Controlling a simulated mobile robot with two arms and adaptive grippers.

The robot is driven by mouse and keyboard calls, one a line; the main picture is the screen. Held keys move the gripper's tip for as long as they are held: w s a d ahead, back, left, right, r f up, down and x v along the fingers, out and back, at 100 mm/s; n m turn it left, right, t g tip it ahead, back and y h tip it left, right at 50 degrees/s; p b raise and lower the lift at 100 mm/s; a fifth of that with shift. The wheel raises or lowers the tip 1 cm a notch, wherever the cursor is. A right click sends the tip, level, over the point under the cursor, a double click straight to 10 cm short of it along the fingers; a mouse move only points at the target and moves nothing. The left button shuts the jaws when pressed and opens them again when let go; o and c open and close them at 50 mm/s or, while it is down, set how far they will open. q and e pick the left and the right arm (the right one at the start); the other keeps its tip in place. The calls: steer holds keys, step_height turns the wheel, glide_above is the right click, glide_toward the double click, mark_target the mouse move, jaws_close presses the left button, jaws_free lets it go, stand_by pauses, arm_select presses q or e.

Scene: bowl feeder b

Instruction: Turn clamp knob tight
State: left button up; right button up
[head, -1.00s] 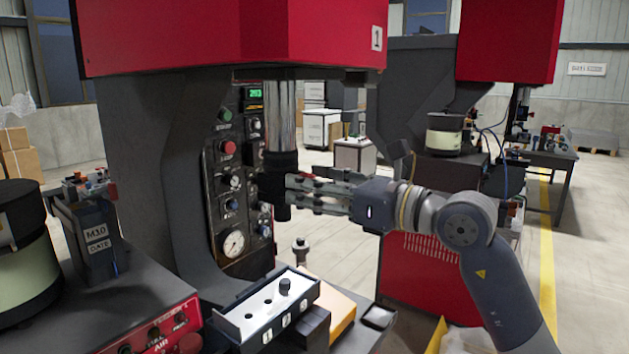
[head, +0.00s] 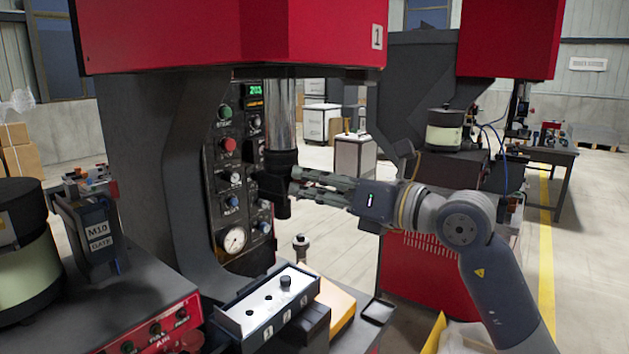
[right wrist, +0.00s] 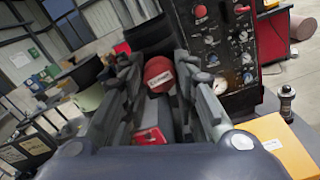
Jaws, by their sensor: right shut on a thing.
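The clamp knob (right wrist: 159,74) is a round red knob with a small pale label, seen between my fingers in the right wrist view. My right gripper (head: 292,184) is shut on it, one finger on each side. In the head view the fingers reach in from the right to the black tool holder (head: 282,160) under the chrome ram (head: 281,113). The knob is hidden behind the fingers there. My left gripper is not in view.
A control panel (head: 233,180) with buttons and a gauge stands behind the holder. Below are a white-topped block with holes (head: 260,304), a yellow block (head: 338,304) and an upright post (head: 301,247). A red press head (head: 180,35) hangs above.

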steer(key=shift+m, duration=0.9)
steer(key=o, duration=1.1)
steer(key=shift+c, duration=0.2)
steer(key=v, duration=1.2)
